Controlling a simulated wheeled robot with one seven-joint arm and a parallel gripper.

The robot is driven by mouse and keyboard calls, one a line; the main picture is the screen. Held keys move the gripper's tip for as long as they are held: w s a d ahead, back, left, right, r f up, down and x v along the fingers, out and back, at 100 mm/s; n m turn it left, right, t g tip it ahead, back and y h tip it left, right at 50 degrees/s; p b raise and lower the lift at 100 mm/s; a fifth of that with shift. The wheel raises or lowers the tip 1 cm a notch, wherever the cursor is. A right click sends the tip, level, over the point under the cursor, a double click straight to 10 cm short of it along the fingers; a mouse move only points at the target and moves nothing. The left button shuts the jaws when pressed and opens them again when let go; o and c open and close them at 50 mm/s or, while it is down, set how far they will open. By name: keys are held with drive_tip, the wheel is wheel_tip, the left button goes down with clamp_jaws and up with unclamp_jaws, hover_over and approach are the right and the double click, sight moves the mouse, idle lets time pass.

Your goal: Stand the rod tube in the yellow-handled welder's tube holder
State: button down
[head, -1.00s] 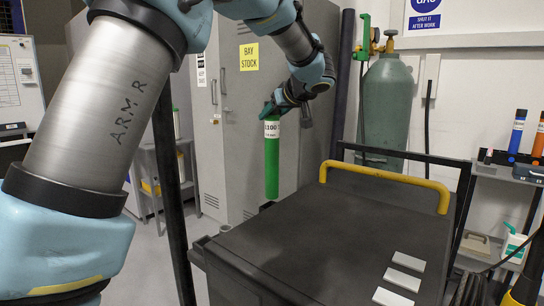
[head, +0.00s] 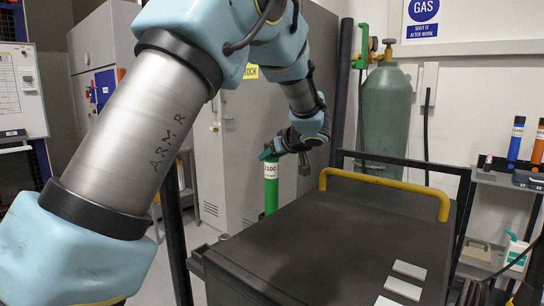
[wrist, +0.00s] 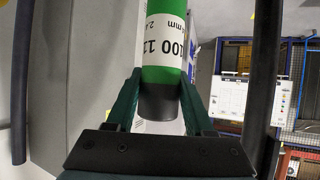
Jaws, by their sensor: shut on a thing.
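My gripper (head: 270,153) is shut on the upper end of the green rod tube (head: 271,190), which has a white label and hangs upright. In the wrist view the fingers (wrist: 160,100) close on the tube's dark end cap, with the green body (wrist: 163,74) beyond. The welder (head: 350,225) is a dark cart with a yellow handle (head: 385,178) across its far end. A small round grey cup (head: 223,238), seemingly the tube holder, shows at its left edge. The tube's lower end is right of this cup in the picture, by the cart's edge; I cannot tell their depth gap.
A grey-green gas cylinder (head: 391,110) stands against the back wall. A grey cabinet (head: 235,150) is behind the tube. A shelf at right holds blue (head: 516,138) and orange (head: 538,142) tubes. White plates (head: 409,270) lie on the cart's top.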

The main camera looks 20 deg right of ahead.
drive_tip(key=shift+c, duration=1.4)
unclamp_jaws()
drive_tip(key=shift+f, duration=0.1)
drive_tip(key=a+b+v, duration=0.1)
drive_tip(key=v, duration=1.1)
drive_tip(key=shift+d, duration=0.45)
